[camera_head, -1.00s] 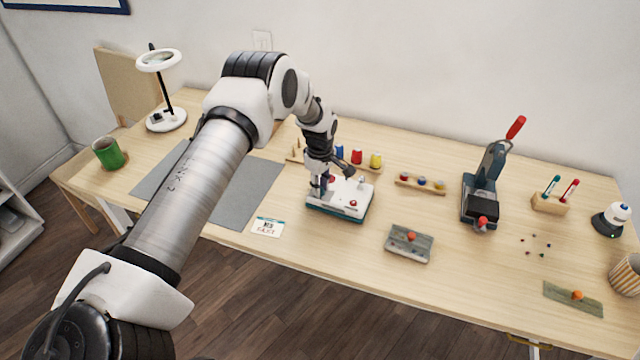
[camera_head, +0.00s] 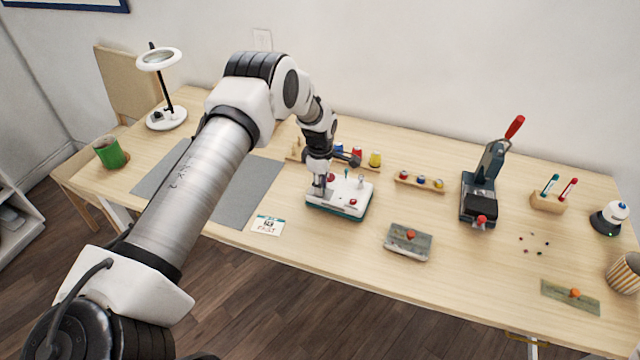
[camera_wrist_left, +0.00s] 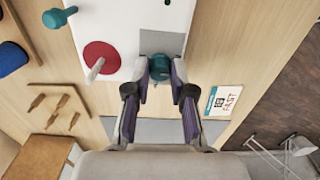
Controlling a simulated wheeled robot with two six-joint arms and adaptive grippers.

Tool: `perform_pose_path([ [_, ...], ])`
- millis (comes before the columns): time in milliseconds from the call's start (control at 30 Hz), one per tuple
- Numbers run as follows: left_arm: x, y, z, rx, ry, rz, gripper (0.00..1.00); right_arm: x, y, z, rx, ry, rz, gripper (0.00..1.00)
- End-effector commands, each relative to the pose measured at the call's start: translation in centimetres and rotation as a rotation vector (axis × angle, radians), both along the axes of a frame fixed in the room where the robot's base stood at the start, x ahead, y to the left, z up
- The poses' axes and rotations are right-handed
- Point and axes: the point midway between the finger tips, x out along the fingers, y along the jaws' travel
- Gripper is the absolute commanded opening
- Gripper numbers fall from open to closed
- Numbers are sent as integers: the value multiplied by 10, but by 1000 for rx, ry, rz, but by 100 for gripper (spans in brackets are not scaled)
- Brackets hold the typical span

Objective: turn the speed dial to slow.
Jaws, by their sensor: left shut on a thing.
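A white machine with a teal base (camera_head: 345,208) stands at the middle of the table, with several controls on top. My left gripper (camera_head: 318,190) points down at its left end. In the left wrist view, the fingers (camera_wrist_left: 160,76) are closed on the sides of a small teal knob (camera_wrist_left: 160,66) beside a grey patch on the white top. I take this knob for the speed dial; its markings are not visible. A red disc (camera_wrist_left: 100,56) with a pale lever and another teal knob (camera_wrist_left: 58,17) are nearby. My right gripper is out of view.
A card reading "FAST" (camera_head: 268,225) lies in front of the machine, left of it. A grey mat (camera_head: 248,190) lies to the left. Thread spools in a rack (camera_head: 375,160) stand behind. A grey plate with an orange knob (camera_head: 408,244) lies to the right.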

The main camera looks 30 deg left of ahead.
Motion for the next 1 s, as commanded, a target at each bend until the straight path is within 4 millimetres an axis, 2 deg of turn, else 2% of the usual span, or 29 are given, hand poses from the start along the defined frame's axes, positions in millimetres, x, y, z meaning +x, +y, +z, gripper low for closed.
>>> perform_pose_path([
  [33, -5, -1, -6, -3, 15, 1, 0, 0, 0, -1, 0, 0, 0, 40],
  [133, -5, -1, -6, -3, 15, 0, 0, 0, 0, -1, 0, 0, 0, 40],
  [167, -5, -1, -6, -3, 15, 0, 34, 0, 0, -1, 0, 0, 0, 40],
  [200, -5, -1, -6, -3, 14, 0, 48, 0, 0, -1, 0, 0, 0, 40],
  [567, -1, 0, 2, -1, 4, -1, 48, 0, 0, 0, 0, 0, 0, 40],
  [667, 0, 0, 17, 0, 2, -2, 48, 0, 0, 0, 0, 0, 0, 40],
  [1000, -1, 0, 97, -2, 7, -1, 48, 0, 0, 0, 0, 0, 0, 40],
])
